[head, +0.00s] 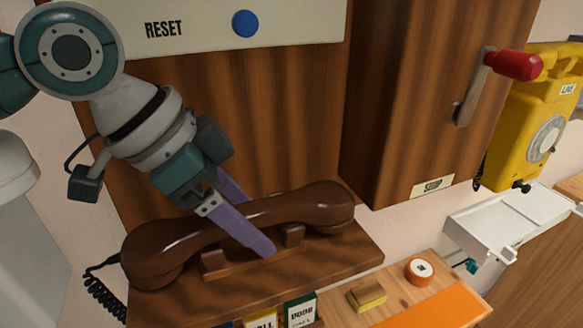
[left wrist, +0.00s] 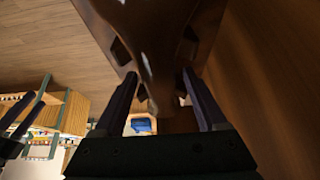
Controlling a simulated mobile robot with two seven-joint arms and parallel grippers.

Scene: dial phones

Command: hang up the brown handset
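The brown handset (head: 290,203) lies lengthwise over its brown cradle (head: 212,266) on a wooden shelf. Its rounded ends reach past the cradle on both sides. I cannot tell whether it rests fully on the prongs. My left gripper (head: 262,232) reaches down from the upper left, with one purple finger in front of the handle and one behind it. In the left wrist view, the fingers (left wrist: 160,78) stand apart with brown surfaces between and beyond them, and a gap shows beside the right finger.
A RESET panel with a blue button (head: 245,24) is above. A wooden box with a red-handled lever (head: 513,65) stands right of the handset, with a yellow phone (head: 522,120) beyond. Cards (head: 301,311), a yellow block (head: 367,297) and an orange roll (head: 420,270) lie below. A white tray (head: 480,232) is at right.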

